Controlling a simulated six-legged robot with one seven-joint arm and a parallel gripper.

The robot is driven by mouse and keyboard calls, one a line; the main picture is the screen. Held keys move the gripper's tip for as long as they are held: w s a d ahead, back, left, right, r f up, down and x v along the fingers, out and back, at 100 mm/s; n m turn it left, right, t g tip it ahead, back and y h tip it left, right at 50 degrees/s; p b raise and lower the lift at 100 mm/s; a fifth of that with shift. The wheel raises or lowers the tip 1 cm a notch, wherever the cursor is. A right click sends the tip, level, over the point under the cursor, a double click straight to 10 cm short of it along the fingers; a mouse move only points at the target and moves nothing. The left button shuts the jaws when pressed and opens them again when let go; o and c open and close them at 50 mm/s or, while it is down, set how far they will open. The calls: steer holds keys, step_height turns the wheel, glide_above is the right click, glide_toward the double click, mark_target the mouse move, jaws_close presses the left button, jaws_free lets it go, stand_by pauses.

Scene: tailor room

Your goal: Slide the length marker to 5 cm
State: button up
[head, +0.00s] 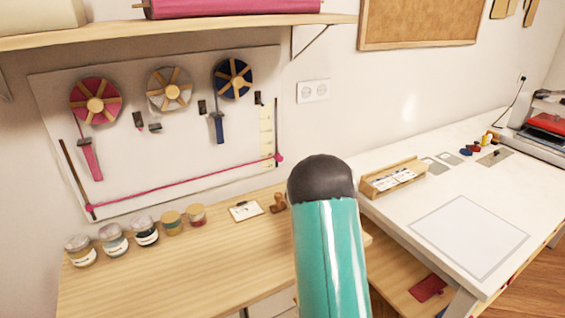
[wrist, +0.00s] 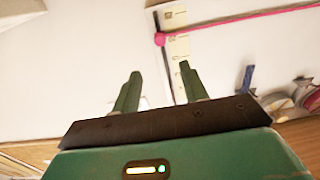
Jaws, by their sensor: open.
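The length marker is a small pink knob (head: 278,157) on a dark vertical rail at the right of the white wall board (head: 190,185). A pale yellow scale strip (head: 266,130) stands beside the rail. A pink ribbon (head: 185,182) runs from the knob down to the board's lower left. In the wrist view the pink knob (wrist: 160,39) sits beside the scale (wrist: 176,45), whose numbers are too small to read. My gripper (wrist: 157,78) is open and empty. Its green fingers point at the board, with the knob beyond the gap between the fingertips. My arm hides the gripper in the head view.
Ribbon spools (head: 172,90) hang on the board above the wooden table (head: 180,275). Several jars (head: 145,230), a small clipboard (head: 245,210) and a stamp (head: 279,203) stand on it. A shelf (head: 170,30) juts out above. A white table (head: 420,185) stands at right.

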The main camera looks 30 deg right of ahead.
mark_target(281, 159)
steer(key=w, duration=1.3)
steer(key=shift+w+d, duration=0.2)
steer(key=shift+d, duration=0.15)
jaws_close()
